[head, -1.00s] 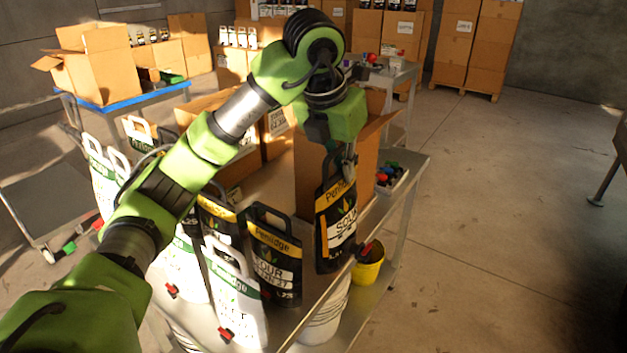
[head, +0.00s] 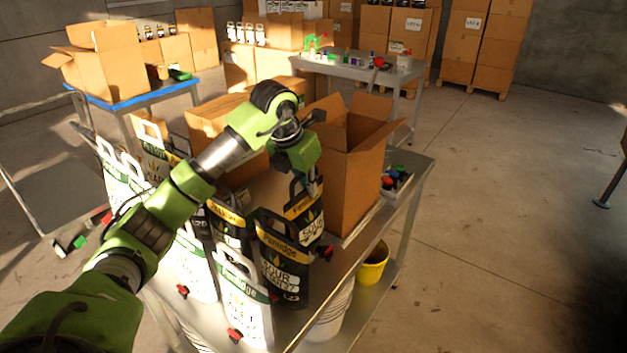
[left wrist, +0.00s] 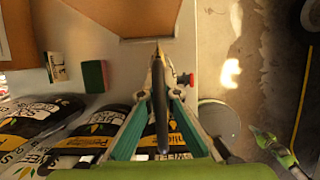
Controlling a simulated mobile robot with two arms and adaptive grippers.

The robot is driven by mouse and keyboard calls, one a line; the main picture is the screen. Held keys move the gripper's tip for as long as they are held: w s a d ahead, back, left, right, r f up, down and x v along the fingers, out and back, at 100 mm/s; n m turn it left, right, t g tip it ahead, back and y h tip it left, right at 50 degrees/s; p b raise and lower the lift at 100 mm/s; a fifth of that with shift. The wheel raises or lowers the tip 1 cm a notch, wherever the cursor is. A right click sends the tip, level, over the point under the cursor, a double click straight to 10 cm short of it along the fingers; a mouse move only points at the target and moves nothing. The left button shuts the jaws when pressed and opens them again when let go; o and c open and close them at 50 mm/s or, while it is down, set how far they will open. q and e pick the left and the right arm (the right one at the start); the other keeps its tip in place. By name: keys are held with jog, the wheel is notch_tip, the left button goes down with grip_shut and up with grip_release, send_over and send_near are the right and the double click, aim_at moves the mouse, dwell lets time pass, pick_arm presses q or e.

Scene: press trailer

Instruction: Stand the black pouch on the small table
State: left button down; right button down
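A black pouch (head: 306,208) with a yellow band and white label hangs upright from my left gripper (head: 303,174), over the steel table (head: 320,290). In the left wrist view it is a thin dark edge between the two teal fingers (left wrist: 158,85), which are shut on its top. A similar black pouch (head: 283,262) stands in front of it and overlaps its lower left side. Its bottom is hidden, so I cannot tell whether it touches the tabletop.
More black and white pouches stand left of the held one. An open cardboard box (head: 355,175) stands close behind right, beside a tray (head: 397,182) of coloured items. A yellow bucket (head: 372,268) sits below. A smaller table (head: 355,70) with bottles stands behind; open floor lies right.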

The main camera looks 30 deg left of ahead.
aim_at(307, 198)
pick_arm(q)
jog(key=shift+w+a+f, duration=0.1)
jog(key=shift+w+a, duration=0.05)
jog(key=shift+a, duration=0.15)
jog(key=shift+f+p, duration=1.1)
jog(key=shift+f, duration=0.5)
jog(key=c, duration=2.3)
grip_release()
jog(key=shift+f, duration=0.25)
jog(key=shift+s+d+r, duration=0.1)
jog(key=shift+s, duration=0.1)
